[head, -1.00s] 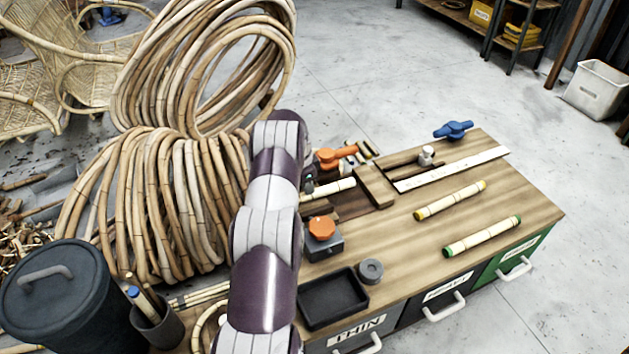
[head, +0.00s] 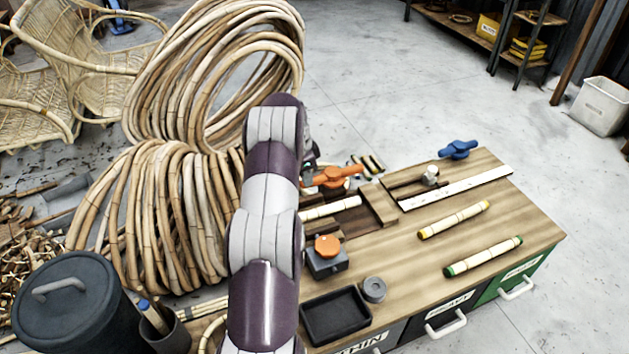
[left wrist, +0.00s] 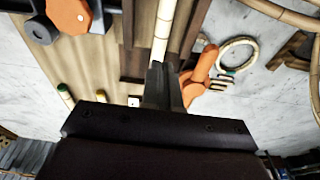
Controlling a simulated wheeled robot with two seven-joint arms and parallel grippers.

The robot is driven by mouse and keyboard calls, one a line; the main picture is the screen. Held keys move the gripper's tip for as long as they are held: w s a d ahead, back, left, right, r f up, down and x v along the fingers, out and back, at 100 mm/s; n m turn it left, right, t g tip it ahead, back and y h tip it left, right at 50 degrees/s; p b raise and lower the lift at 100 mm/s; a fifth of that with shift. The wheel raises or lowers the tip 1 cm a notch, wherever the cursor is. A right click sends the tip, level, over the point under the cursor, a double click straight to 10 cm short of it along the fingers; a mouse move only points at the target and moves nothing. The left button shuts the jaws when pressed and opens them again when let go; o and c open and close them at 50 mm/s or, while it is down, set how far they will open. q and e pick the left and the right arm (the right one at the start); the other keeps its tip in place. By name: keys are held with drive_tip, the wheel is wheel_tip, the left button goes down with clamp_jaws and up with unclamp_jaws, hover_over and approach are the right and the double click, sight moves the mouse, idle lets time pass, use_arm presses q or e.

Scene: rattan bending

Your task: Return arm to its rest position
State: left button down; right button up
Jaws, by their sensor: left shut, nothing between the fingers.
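My left arm rises through the middle of the head view, and its links hide most of its gripper; a dark part shows beside the arm at the orange clamp's height. In the left wrist view the two fingers of my left gripper (left wrist: 163,86) are shut with nothing between them. A pale rattan pole (left wrist: 163,35) lies beyond the fingertips in that view; it also shows in the wooden jig in the head view (head: 332,208). An orange-handled clamp (head: 331,177) sits at the jig's far end and appears right beside the fingers in the left wrist view (left wrist: 203,76). My right gripper is not in view.
The workbench (head: 415,265) holds a black tray (head: 335,315), a grey ring (head: 374,289), an orange-knobbed block (head: 327,258), two rattan pieces (head: 454,219) (head: 483,256), a ruler (head: 455,188) and a blue clamp (head: 458,149). Large rattan coils (head: 150,215) stand left of my arm. Open floor lies behind.

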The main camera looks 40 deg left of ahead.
use_arm(q)
drive_tip(key=shift+r, duration=0.2)
drive_tip(key=s+d+r+n, duration=0.2)
drive_tip(key=s+d, duration=0.5)
drive_tip(key=d, duration=0.3)
drive_tip(key=s+d+r+n+g+y, duration=0.1)
drive_tip(key=s+d+r+n, duration=0.1)
drive_tip(key=s+d, duration=0.65)
drive_tip(key=s+d+r+n, duration=0.2)
drive_tip(key=s+d, duration=0.4)
drive_tip(key=d, duration=0.6)
wheel_tip(320, 180, up, 31)
drive_tip(key=d+p, duration=0.1)
drive_tip(key=p, duration=2.8)
drive_tip(key=shift+w+d+r+m+t+p, duration=0.2)
drive_tip(key=shift+w+d+m+t+p, duration=0.1)
drive_tip(key=shift+w+d+p, duration=0.1)
